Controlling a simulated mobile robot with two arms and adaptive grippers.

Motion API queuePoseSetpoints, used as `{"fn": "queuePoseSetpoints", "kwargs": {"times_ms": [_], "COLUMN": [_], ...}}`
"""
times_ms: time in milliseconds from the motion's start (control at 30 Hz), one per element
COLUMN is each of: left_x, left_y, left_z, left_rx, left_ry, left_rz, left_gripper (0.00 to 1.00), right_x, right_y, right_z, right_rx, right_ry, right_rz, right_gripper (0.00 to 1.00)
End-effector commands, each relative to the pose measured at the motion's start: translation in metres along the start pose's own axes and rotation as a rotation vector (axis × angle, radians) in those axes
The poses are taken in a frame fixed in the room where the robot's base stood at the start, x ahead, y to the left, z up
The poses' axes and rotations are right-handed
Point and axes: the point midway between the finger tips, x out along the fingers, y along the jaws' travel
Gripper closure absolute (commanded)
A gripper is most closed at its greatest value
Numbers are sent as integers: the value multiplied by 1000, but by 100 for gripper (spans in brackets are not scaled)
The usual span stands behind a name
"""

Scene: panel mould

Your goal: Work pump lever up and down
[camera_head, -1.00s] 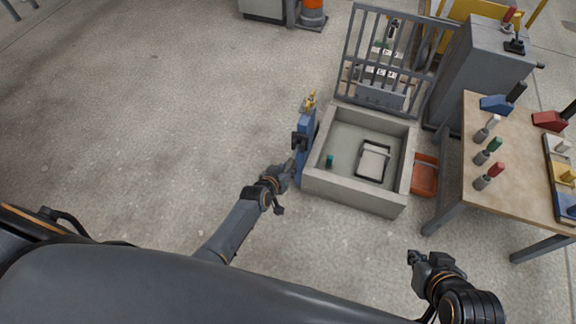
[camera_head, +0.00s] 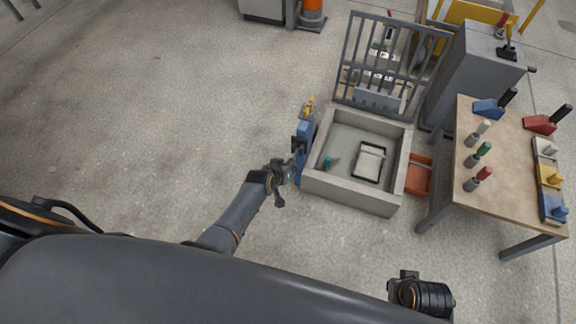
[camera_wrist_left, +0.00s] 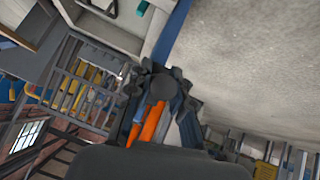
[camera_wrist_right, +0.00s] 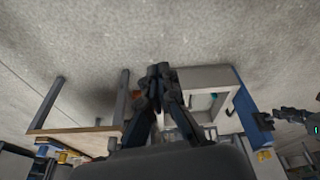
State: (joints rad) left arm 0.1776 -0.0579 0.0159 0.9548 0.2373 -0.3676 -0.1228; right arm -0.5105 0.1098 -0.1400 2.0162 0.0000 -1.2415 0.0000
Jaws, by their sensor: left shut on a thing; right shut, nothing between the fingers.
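The blue pump (camera_head: 304,150) stands against the left wall of the concrete box mould. My left gripper (camera_head: 291,170) is at the pump's near left side. In the left wrist view, the fingers are shut around a dark, round-ended piece (camera_wrist_left: 160,88), which appears to be the end of the pump lever. The rest of the lever is mostly hidden by the gripper. My right gripper (camera_wrist_right: 158,72) is shut and empty, over bare floor near the bottom right in the head view, away from the pump.
The box mould (camera_head: 350,195) has a raised barred grate (camera_head: 393,65) behind it and a framed pale panel (camera_head: 370,162) inside. An orange bin (camera_head: 419,176) sits at its right. A table (camera_head: 500,165) with several tools stands further right. Floor at left is clear.

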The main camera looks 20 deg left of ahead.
Motion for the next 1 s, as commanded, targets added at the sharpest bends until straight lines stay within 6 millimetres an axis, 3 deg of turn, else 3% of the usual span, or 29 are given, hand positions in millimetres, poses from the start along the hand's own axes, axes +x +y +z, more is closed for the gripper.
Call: {"fn": "queuePoseSetpoints", "kwargs": {"times_ms": [500, 1000], "left_x": [-9, -11], "left_y": [4, 5], "left_z": [-17, -25], "left_rx": [-15, -26], "left_ry": [-142, -250], "left_rz": [-25, -44], "left_gripper": [100, 100], "right_x": [85, 121], "right_y": [-5, -7], "right_z": [55, 103], "right_rx": [-10, -17], "right_ry": [-58, -88], "right_rz": [-8, -12], "right_gripper": [100, 100]}}
